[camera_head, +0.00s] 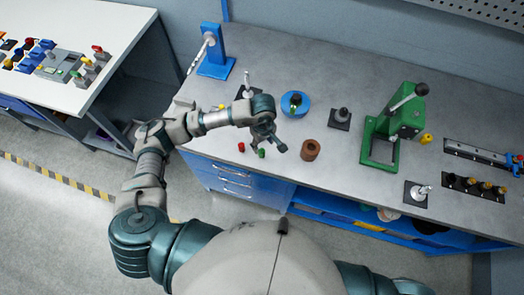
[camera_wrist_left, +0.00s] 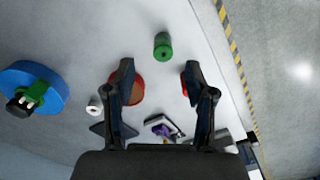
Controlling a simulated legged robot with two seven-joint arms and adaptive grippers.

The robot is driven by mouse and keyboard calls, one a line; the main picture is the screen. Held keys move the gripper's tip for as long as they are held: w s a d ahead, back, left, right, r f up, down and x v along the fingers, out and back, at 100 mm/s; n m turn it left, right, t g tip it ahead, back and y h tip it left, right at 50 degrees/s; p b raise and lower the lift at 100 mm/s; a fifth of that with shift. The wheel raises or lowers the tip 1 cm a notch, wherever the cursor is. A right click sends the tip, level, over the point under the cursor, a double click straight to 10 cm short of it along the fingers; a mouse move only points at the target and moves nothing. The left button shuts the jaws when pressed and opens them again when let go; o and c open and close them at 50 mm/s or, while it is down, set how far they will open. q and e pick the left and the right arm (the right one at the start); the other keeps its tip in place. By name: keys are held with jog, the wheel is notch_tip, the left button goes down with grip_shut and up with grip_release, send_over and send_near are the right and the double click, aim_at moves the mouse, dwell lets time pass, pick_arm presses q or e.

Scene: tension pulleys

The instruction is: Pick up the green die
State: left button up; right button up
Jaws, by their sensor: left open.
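The green die (camera_head: 262,153) is a small green cylinder on the grey bench near its front edge. In the left wrist view the green die (camera_wrist_left: 162,46) shows whole, beyond and between the fingertips, with a clear gap around it. My left gripper (camera_head: 268,146) is over the bench close to the green die, fingers apart and empty. Its two dark fingers (camera_wrist_left: 160,85) show spread in the wrist view. A small red piece (camera_head: 241,147) stands left of the green die. My right gripper is not in view.
A brown cup (camera_head: 310,150) stands right of the gripper, with a blue bowl (camera_head: 295,104) behind. A green press (camera_head: 392,130) stands farther right, and a blue stand (camera_head: 215,55) at the back. The floor lies beyond the bench's front edge.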

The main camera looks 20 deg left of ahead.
aim_at(261, 150)
pick_arm(q)
jog(key=f, duration=0.2)
jog(key=f+p, duration=0.1)
jog(key=f, duration=0.1)
jog(key=f+p, duration=0.1)
jog(key=f, duration=0.1)
jog(key=shift+a+f, duration=0.25)
grip_shut()
